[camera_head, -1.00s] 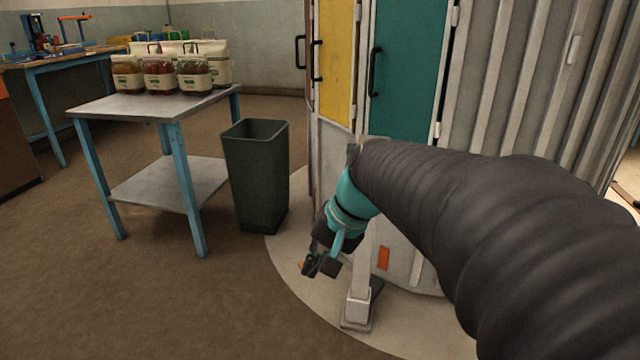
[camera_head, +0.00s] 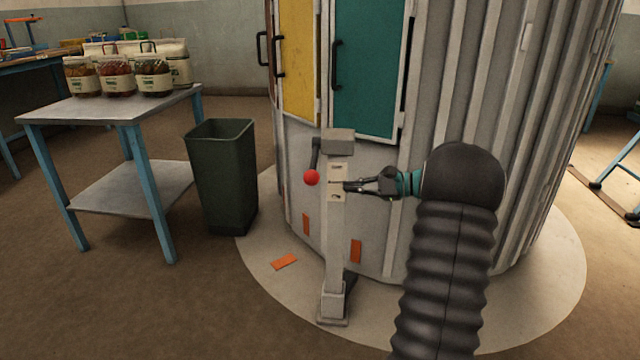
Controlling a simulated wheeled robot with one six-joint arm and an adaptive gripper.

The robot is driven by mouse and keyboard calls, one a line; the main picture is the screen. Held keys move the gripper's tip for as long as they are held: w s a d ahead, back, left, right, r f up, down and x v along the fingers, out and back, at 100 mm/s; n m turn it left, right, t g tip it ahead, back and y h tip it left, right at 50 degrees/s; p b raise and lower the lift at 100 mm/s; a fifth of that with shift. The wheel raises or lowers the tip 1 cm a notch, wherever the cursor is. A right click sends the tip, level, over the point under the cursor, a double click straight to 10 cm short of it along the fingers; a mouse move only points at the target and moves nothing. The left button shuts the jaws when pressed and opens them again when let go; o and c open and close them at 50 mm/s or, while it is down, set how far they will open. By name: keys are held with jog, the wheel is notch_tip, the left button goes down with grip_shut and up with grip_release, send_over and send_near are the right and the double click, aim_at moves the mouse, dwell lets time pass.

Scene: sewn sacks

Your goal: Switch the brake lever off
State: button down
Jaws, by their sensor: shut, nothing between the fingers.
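The brake lever (camera_head: 315,160) is a short dark arm with a red ball knob (camera_head: 311,177) at its lower end. It hangs down on the left side of a grey post (camera_head: 335,230) with a grey box head (camera_head: 338,142). My gripper (camera_head: 350,186) is shut and empty. It points left, with its fingertips close to the right side of the post, below the box head. The post stands between the fingertips and the knob. I cannot tell whether the fingertips touch the post.
A large round grey cabinet (camera_head: 460,90) with yellow (camera_head: 298,55) and teal (camera_head: 368,70) doors stands behind the post. A dark green bin (camera_head: 225,180) and a metal table (camera_head: 60,108) with several filled bags are at left. The floor at front left is clear.

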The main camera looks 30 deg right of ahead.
aim_at(314, 160)
jog(key=shift+w+d, duration=0.15)
jog(key=shift+d, duration=0.35)
jog(key=w+a+r, duration=0.1)
jog(key=w+a, duration=0.3)
jog(key=a, duration=0.4)
jog(key=shift+a, duration=0.2)
jog(key=shift+r+p, duration=0.2)
jog(key=shift+p, duration=0.15)
